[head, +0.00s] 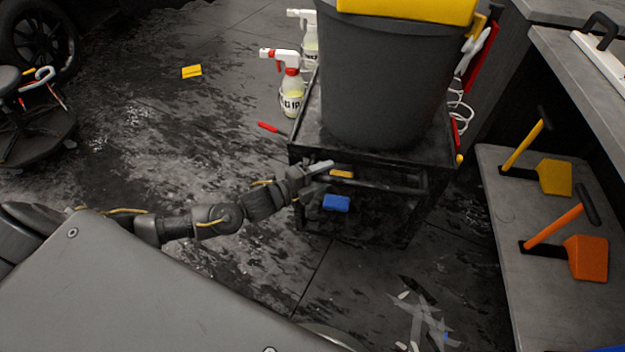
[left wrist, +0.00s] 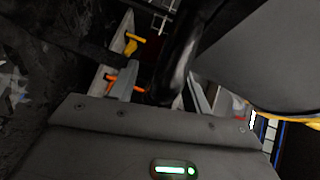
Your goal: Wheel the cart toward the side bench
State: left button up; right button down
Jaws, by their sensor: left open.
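The black cart (head: 372,160) stands on the floor at the middle right of the head view. A large grey bin (head: 385,85) with a yellow top stands on it. My left gripper (head: 325,172) is open at the cart's near edge, by its upper bar. From this view I cannot tell whether it touches the bar. The side bench (head: 575,50) is on the right, close to the cart. The left wrist view is tilted and shows a large grey surface at upper right. My right gripper is not in view.
Spray bottles (head: 291,92) are at the cart's left side. A lower shelf (head: 500,215) holds a yellow scraper (head: 553,177) and an orange scraper (head: 587,256). Film scraps (head: 425,318) lie on the floor in front. A stool (head: 35,110) and a car wheel (head: 40,35) are at far left.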

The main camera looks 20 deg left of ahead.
pick_arm(q)
jog(key=shift+w+d, duration=0.1)
jog(key=shift+w, duration=0.1)
jog(key=shift+c, duration=0.4)
grip_shut()
jog(key=shift+f, duration=0.1)
dwell(0.9)
